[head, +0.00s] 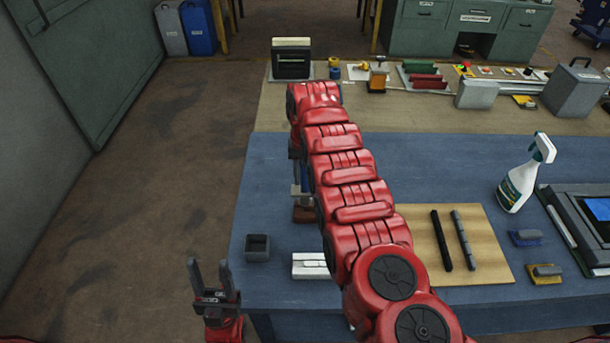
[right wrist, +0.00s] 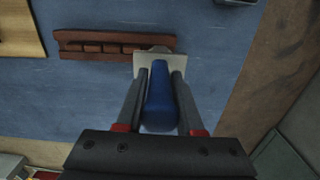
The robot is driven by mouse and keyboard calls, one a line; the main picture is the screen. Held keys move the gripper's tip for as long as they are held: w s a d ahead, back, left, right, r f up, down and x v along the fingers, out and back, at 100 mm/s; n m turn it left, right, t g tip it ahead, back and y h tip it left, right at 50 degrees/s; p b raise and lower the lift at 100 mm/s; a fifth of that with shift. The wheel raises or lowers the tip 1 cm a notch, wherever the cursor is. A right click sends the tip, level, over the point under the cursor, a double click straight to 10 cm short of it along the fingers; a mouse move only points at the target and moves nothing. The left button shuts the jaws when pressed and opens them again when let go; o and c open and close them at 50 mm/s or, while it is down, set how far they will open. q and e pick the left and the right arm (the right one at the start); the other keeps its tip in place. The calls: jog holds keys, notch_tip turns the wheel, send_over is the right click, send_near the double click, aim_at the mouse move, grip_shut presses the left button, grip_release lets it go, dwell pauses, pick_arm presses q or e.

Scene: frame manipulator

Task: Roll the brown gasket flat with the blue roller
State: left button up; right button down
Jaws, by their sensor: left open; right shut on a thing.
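My right gripper (right wrist: 160,73) is shut on a blue handle (right wrist: 160,105) with a pale flat head at its far end. I cannot tell whether this tool is the roller. The head is at one end of a slotted reddish-brown wooden rack (right wrist: 85,47); I cannot tell whether they touch. In the head view my right arm hides most of this; the rack's end (head: 304,214) shows left of the arm. I see no clearly brown gasket; a black strip (head: 441,240) and a grey strip (head: 462,240) lie on a wooden board (head: 495,268). My left gripper (head: 209,265) is open and empty off the table's front left corner.
A small grey open box (head: 257,247) and a white block (head: 309,266) stand near the front left of the blue table. A spray bottle (head: 519,182), two small brushes or blocks (head: 526,238) and a framed screen (head: 597,209) are at the right.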

jog(key=shift+f+b, duration=0.4)
jog(key=shift+f, duration=0.25)
dwell(0.7)
jog(key=shift+d+r+p, duration=0.2)
jog(key=shift+d+p, duration=0.3)
jog(key=shift+p, duration=0.45)
jog(key=shift+s+d+f+p, duration=0.1)
jog(key=shift+d+p, duration=0.95)
jog(key=shift+p, duration=0.15)
jog(key=shift+d+f, duration=0.15)
jog(key=shift+f, duration=0.05)
jog(key=d+p, duration=0.2)
jog(key=d, duration=0.1)
jog(key=shift+r, duration=0.1)
